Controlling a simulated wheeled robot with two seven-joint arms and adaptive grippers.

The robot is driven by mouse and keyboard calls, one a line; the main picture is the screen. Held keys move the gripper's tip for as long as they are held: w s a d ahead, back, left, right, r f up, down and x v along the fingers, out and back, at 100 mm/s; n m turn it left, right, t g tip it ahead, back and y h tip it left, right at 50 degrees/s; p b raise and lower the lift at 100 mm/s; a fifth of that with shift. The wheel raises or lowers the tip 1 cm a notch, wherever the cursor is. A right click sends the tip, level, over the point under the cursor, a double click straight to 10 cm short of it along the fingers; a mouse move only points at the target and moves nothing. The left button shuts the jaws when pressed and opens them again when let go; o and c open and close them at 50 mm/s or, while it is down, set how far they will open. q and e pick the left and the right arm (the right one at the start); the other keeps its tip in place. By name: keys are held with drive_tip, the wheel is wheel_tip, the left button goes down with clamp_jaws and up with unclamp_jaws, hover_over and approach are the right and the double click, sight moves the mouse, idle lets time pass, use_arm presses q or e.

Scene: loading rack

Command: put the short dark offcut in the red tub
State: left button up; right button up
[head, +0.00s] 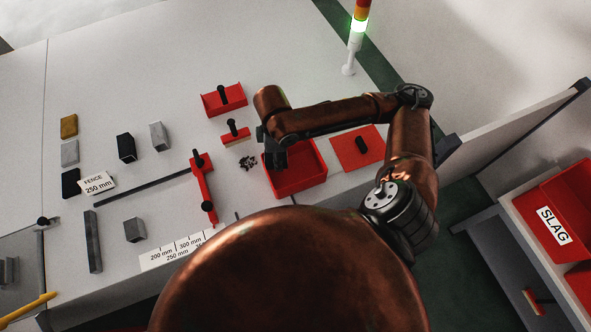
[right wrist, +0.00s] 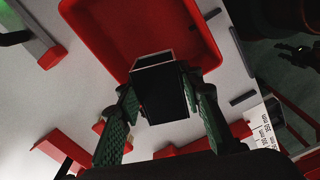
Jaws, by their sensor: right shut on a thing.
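The red tub (head: 312,178) stands on the pale bench, open at the top; it also shows in the right wrist view (right wrist: 95,25). My right gripper (head: 275,158) is over the tub's left part in the head view. In the right wrist view my right gripper (right wrist: 163,92) has its green-padded fingers shut on a short dark offcut (right wrist: 172,92) with a lighter end face. The offcut overlaps the tub's near edge in that view; its height above the tub is hard to tell. My left gripper is not in view.
Left of the tub are a red stop piece (head: 203,185), dark crumbs (head: 248,163) and a long dark fence bar (head: 140,188). A black block (head: 126,147) and grey blocks (head: 159,136) stand further left. A red plate (head: 358,150) lies right of the tub. A SLAG bin (head: 560,215) is far right.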

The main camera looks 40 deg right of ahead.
drive_tip(key=shift+s+d+r+n, duration=0.15)
drive_tip(key=shift+s+d+n, duration=0.1)
drive_tip(key=shift+n, duration=0.55)
drive_tip(key=shift+s+d+n+p, duration=0.15)
drive_tip(key=shift+n+p, duration=0.15)
drive_tip(key=shift+n, duration=0.3)
drive_tip(key=shift+s+f+n, duration=0.2)
drive_tip(key=shift+f+n, duration=0.2)
drive_tip(key=shift+f, duration=0.2)
hover_over(284, 177)
wheel_tip(284, 177, down, 4)
drive_tip(key=shift+f+b, duration=0.25)
drive_tip(key=shift+b, duration=0.05)
drive_tip(key=shift+f, duration=0.95)
wheel_tip(284, 177, down, 3)
drive_tip(key=shift+d+r, duration=0.1)
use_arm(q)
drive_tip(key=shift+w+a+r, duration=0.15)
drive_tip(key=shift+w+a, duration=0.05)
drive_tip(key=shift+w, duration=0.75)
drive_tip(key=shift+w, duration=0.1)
